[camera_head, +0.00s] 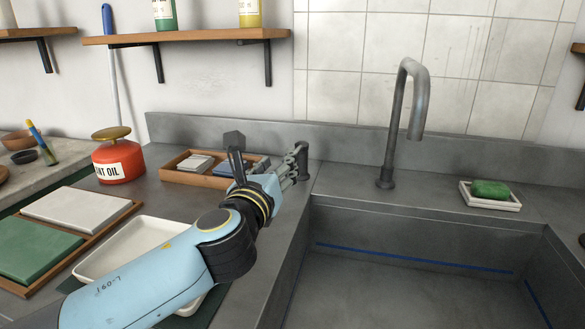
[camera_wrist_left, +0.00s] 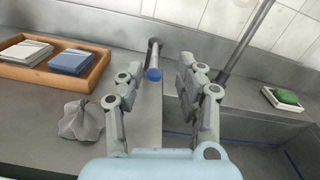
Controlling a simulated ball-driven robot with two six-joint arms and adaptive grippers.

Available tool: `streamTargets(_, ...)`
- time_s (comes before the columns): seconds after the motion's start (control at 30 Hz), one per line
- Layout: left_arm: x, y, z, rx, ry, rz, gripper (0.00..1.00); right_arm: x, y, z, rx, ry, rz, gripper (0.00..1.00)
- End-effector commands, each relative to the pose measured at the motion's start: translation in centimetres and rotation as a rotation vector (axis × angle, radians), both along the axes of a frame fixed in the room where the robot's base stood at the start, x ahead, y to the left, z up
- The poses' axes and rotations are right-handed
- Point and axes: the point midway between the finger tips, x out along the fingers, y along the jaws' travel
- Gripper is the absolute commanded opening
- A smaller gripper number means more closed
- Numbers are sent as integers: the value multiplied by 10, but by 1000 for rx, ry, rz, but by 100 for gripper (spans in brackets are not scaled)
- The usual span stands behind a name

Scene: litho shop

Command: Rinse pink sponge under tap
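No pink sponge shows in either view. The grey tap (camera_head: 418,105) rises from the counter behind the sink (camera_head: 390,285), its spout bent down over the front. A short grey post (camera_head: 303,157) stands at the sink's back left corner. In the left wrist view a short post with a blue end (camera_wrist_left: 153,74) shows beyond and between my fingers. My left gripper (camera_head: 270,165) is open and reaches over the counter left of the sink; its spread fingers also show in the left wrist view (camera_wrist_left: 160,85), with nothing between their tips. My right gripper is out of view.
A wooden tray (camera_head: 180,177) with light and blue blocks lies behind my left gripper. A crumpled grey cloth (camera_wrist_left: 82,122) lies on the counter. A green block (camera_head: 490,188) sits in a white dish right of the tap. A red oil can (camera_head: 118,160) stands left. The sink looks empty.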

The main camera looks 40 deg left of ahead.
Motion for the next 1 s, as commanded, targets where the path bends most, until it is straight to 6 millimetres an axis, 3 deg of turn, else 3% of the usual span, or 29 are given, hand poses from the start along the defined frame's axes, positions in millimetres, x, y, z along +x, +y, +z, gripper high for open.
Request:
streamTargets(0.03,0,0,-11,1,2,0,37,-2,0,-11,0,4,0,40)
streamTargets(0.3,0,0,-37,-1,8,0,37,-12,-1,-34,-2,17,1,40)
streamTargets(0.47,5,3,-39,-1,6,0,37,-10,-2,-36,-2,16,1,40)
streamTargets(1.0,84,48,-39,-3,7,1,37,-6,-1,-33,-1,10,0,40)
